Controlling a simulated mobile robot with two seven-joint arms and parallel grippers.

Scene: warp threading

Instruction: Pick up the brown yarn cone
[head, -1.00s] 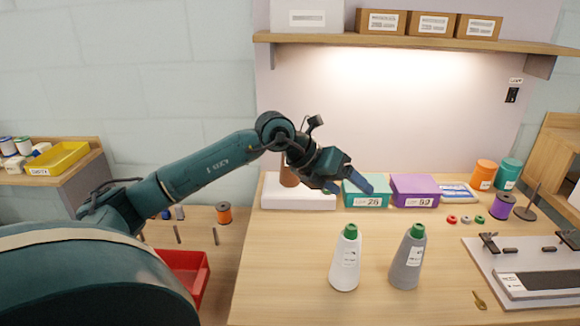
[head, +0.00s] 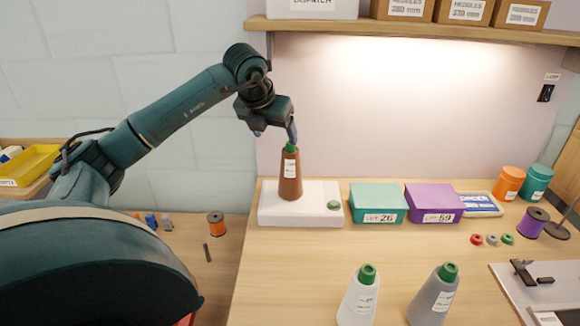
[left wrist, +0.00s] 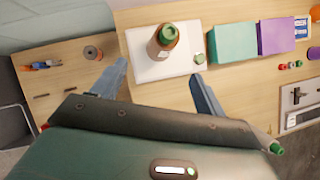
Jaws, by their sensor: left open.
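The brown yarn cone (head: 290,178) with a green top stands upright on a white block (head: 270,213) at the back left of the table. It also shows in the left wrist view (left wrist: 160,48), seen from above, beyond and between the fingers. My left gripper (head: 276,134) is above the cone, close to its green top in the head view; one finger overlaps the top's edge. In the left wrist view the left gripper (left wrist: 158,84) has its fingers wide apart with nothing between them. My right gripper is not in view.
A teal box (head: 378,201) and a purple box (head: 433,201) stand right of the white block. A white cone (head: 358,298) and a grey cone (head: 433,298) stand nearer the front. A shelf (head: 400,30) with boxes hangs above. The table's middle is clear.

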